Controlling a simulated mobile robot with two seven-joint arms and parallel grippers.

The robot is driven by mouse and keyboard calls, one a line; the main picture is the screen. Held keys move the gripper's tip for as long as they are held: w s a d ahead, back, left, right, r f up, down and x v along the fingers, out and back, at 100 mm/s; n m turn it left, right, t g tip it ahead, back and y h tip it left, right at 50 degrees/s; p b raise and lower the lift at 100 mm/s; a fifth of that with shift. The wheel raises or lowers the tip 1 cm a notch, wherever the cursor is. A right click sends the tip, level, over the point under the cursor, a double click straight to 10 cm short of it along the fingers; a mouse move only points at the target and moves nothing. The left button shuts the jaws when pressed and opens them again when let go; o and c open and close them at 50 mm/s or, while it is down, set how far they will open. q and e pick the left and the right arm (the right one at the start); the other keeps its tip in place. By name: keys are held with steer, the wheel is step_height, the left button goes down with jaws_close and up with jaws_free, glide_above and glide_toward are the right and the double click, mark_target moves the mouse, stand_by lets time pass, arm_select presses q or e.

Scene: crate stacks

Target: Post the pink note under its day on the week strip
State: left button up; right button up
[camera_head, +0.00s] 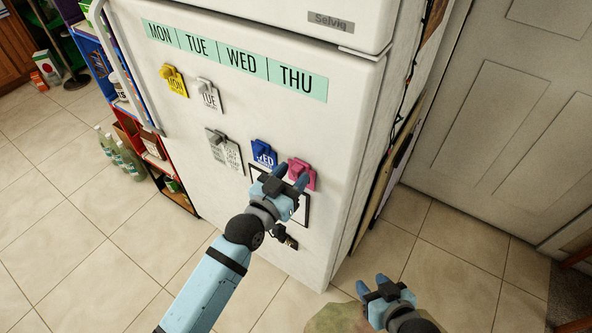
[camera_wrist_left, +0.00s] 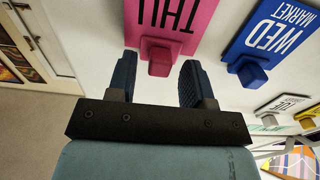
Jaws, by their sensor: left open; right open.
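The pink note (camera_head: 302,173) hangs on the fridge door below and right of the blue note. In the left wrist view the pink note (camera_wrist_left: 188,18) reads THU, upside down, with a pink knob (camera_wrist_left: 161,56) at its edge. My left gripper (camera_head: 291,177) is open at the pink note, partly covering it; in the wrist view its fingers (camera_wrist_left: 159,68) stand on either side of the knob. Whether they touch it, I cannot tell. The mint week strip (camera_head: 240,70) is high on the door, reading MON, TUE, WED, THU. My right gripper (camera_head: 372,284) is open and empty, low at right.
Also on the door are a yellow MON note (camera_head: 175,82), a white TUE note (camera_head: 210,97), a grey-knobbed note (camera_head: 232,155), a blue WED note (camera_head: 264,154) and a black-framed sheet partly behind my left gripper. The door under the strip's THU cell is bare.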

mark_target(294, 173)
arm_select(q)
steer(key=shift+w+d, duration=0.2)
steer(key=c, duration=0.7)
steer(key=shift+p+v, duration=0.6)
steer(key=shift+v, duration=0.4)
steer(key=shift+p+v, duration=0.6)
steer(key=shift+v, duration=0.75)
steer(key=shift+s+a, duration=0.1)
steer(key=shift+a, duration=0.05)
